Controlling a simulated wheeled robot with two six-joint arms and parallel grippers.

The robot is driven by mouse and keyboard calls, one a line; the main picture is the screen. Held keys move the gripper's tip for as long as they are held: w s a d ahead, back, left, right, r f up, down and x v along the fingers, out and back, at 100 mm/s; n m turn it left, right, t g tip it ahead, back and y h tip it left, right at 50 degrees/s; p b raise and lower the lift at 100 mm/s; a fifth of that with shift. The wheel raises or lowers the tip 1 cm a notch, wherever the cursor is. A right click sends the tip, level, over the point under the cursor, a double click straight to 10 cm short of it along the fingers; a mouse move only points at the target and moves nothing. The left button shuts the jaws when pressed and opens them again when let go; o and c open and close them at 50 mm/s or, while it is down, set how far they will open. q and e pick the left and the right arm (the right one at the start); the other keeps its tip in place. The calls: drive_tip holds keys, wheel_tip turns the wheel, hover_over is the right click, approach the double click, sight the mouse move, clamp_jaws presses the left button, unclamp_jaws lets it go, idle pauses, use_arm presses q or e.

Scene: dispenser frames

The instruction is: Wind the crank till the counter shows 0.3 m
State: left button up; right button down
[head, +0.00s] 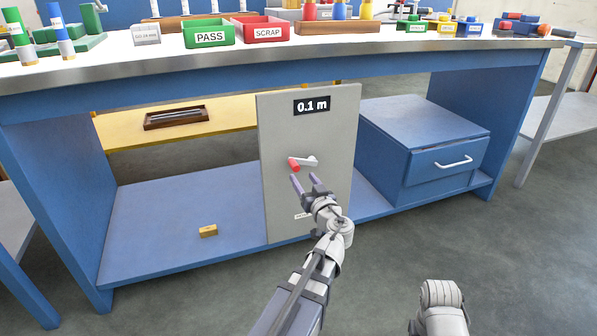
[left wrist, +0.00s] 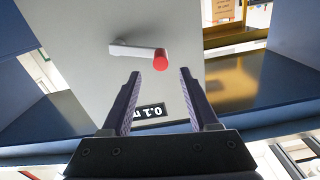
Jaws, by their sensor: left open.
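A grey upright panel (head: 330,125) under the bench carries a black counter (head: 312,106) reading 0.1 m. The counter also shows upside down in the left wrist view (left wrist: 150,112). Below it on the panel is a crank with a pale arm (head: 309,161) and a red knob (head: 293,164). In the head view the knob is left of the crank's pivot. My left gripper (head: 305,180) is open and empty, just below the crank. In the left wrist view the red knob (left wrist: 160,60) lies beyond the spread fingertips (left wrist: 158,74), between their lines.
A blue drawer unit (head: 425,145) stands right of the panel. A small yellow block (head: 208,231) lies on the blue lower shelf (head: 170,215). A brown tray (head: 175,118) sits on the yellow shelf behind. Green and red bins (head: 265,29) stand on the bench top.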

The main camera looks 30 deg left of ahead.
sight(297, 169)
use_arm(q)
drive_tip(key=x, duration=0.7)
clamp_jaws()
idle(0.5)
idle(0.9)
